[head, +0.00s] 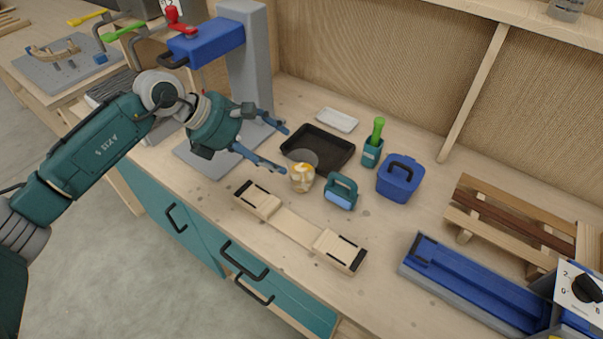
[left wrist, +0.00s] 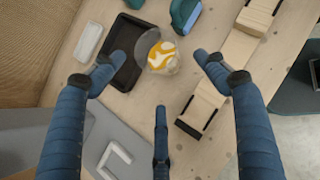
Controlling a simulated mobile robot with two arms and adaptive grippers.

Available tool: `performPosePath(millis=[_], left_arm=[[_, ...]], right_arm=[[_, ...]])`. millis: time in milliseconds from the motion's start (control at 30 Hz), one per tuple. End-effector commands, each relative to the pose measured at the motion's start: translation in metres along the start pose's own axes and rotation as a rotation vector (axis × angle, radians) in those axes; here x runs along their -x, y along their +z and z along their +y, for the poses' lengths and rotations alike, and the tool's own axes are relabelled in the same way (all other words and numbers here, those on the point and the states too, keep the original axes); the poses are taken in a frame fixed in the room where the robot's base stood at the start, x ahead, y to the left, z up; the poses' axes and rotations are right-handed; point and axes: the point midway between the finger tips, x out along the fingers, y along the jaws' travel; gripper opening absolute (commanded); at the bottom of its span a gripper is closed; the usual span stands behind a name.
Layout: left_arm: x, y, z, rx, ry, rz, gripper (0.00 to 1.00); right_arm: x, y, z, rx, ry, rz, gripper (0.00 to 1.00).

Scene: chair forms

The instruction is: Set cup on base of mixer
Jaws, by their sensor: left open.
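The cup (head: 302,178) is clear, with yellow and white contents, and stands upright on the workbench. In the left wrist view the cup (left wrist: 160,52) lies between the spread fingers, ahead of them. My left gripper (head: 280,150) is open and empty, just left of the cup in the head view; I cannot tell whether a finger touches it. The mixer (head: 250,65) has a grey column and blue head. Its flat grey base (head: 195,158) is partly hidden by my left arm; in the left wrist view the base (left wrist: 85,150) is at lower left. My right gripper is not in view.
A black tray (head: 335,150) lies close behind the cup. A wooden two-block piece (head: 295,225) lies in front. A white tray (head: 337,120) is at the back.

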Motion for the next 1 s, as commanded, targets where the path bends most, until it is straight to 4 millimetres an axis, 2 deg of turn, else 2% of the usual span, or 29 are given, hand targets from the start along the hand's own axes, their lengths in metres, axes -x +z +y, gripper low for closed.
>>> performPosePath(millis=[200,367,467,600,700,833,1000], left_arm=[[-0.034,0.002,-0.002,0.000,-0.006,0.001,0.73],[-0.048,0.001,-0.002,0.000,-0.004,0.001,0.73],[-0.056,0.003,-0.002,0.002,-0.006,-0.001,0.73],[-0.077,0.003,-0.001,0.003,-0.008,0.000,0.73],[-0.091,0.002,-0.001,0.001,-0.007,-0.002,0.73],[-0.100,0.000,0.000,0.000,-0.004,-0.002,0.73],[-0.100,-0.001,0.000,0.000,-0.004,-0.002,0.73]], right_arm=[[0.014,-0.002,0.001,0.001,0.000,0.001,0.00],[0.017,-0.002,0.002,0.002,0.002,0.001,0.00],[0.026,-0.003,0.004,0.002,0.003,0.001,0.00],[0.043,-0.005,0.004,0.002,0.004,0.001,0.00],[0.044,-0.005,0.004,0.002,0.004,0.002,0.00],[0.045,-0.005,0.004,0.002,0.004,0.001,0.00],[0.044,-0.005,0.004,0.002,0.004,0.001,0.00]])
